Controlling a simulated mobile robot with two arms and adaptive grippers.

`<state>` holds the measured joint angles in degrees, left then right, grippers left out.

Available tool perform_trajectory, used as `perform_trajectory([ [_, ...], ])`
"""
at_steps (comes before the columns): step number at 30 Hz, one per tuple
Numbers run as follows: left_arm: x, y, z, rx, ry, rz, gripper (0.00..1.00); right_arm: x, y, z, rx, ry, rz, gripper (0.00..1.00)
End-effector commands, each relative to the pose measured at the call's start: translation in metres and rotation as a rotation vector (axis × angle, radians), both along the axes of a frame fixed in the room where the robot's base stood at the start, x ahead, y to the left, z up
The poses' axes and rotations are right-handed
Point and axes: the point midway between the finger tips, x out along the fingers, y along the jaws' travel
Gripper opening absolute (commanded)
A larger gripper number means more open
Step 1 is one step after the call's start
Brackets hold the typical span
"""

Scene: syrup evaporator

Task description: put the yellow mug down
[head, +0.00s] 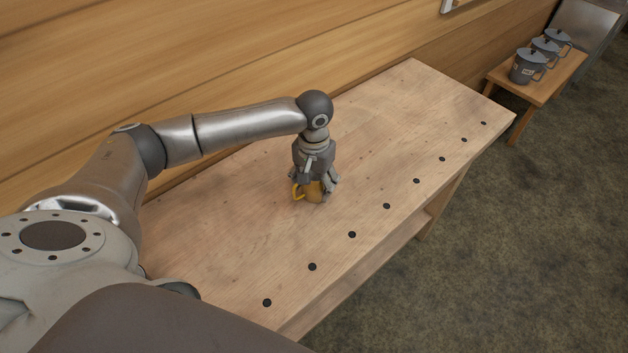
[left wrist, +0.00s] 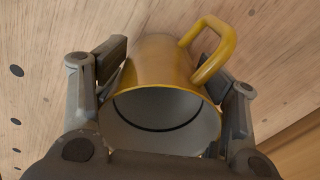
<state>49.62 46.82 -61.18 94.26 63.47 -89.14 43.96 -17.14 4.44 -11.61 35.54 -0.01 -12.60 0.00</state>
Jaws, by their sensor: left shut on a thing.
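The yellow mug (head: 313,193) is at the wooden table (head: 250,240), under my left gripper (head: 321,190). In the left wrist view the mug (left wrist: 165,65) shows its yellow side, its handle and its pale grey inside, which looks empty. My left gripper (left wrist: 170,95) is shut on the mug, with a finger on either side of its body. The handle points left in the head view and stays outside the fingers. The mug's base is hidden, so I cannot tell whether it touches the tabletop. My right gripper is not in view.
The tabletop around the mug is clear. A row of black dots (head: 352,235) runs along its front edge. A wood plank wall (head: 190,60) stands behind. Several grey lidded pots (head: 528,67) stand on a small wooden bench (head: 541,88) at the far right.

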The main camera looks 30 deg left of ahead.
Motion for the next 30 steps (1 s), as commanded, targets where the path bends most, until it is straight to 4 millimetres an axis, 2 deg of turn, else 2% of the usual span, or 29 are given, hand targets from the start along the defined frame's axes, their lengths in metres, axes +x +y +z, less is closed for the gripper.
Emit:
perform_trajectory([
  [7,0.0,-0.001,-0.002,0.0,0.001,0.0,0.33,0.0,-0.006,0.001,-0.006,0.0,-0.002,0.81],
  [8,0.0,0.0,-0.002,0.0,0.0,0.0,0.67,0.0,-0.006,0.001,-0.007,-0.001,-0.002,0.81],
  [13,0.0,0.0,-0.002,0.0,0.001,0.0,0.88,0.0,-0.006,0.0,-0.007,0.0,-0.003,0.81],
  [25,0.0,0.0,0.001,0.0,0.0,-0.001,0.88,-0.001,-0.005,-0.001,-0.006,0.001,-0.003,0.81],
  [30,0.001,0.0,0.025,-0.001,-0.004,-0.002,0.88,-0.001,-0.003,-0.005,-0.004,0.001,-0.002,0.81],
])
